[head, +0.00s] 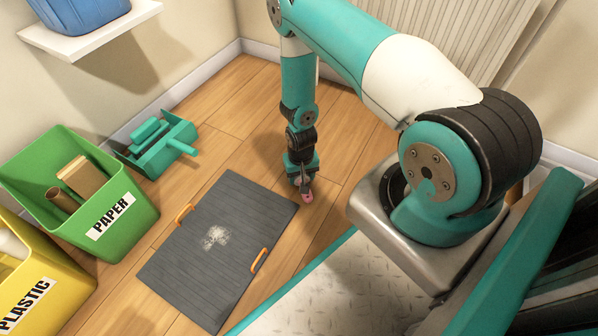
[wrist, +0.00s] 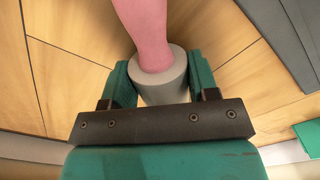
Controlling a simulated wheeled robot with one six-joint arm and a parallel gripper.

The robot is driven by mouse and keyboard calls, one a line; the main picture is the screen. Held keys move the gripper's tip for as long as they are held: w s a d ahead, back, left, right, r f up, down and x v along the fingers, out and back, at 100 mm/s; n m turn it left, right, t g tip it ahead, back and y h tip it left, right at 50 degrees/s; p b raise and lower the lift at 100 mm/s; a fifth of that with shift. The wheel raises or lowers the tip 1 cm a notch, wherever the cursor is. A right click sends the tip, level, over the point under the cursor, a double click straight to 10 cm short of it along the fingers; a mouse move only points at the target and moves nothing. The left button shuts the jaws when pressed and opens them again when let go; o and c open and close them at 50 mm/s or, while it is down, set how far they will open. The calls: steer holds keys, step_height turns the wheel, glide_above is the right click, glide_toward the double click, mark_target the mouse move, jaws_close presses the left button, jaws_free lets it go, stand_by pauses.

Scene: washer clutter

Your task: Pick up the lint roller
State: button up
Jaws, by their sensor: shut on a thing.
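The lint roller has a pink handle and a pale grey roller part. In the wrist view the lint roller (wrist: 152,35) points away from my gripper (wrist: 160,82), with the grey part between the two teal fingers and the handle running out past the top edge. My gripper is shut on the grey part. In the head view my gripper (head: 304,186) hangs low by the far right corner of the dark mat. Only a small pink bit of the lint roller (head: 308,197) shows below it there. I cannot tell whether it touches the floor.
A dark grey mat (head: 190,265) with orange handles and a white powdery patch lies left of my gripper. A green paper bin (head: 130,235), a yellow plastic bin (head: 60,290) and a teal dustpan (head: 165,155) stand further left. Wooden floor is clear behind the mat.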

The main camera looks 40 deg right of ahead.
step_height(320, 180, up, 20)
steer(key=p, duration=1.1)
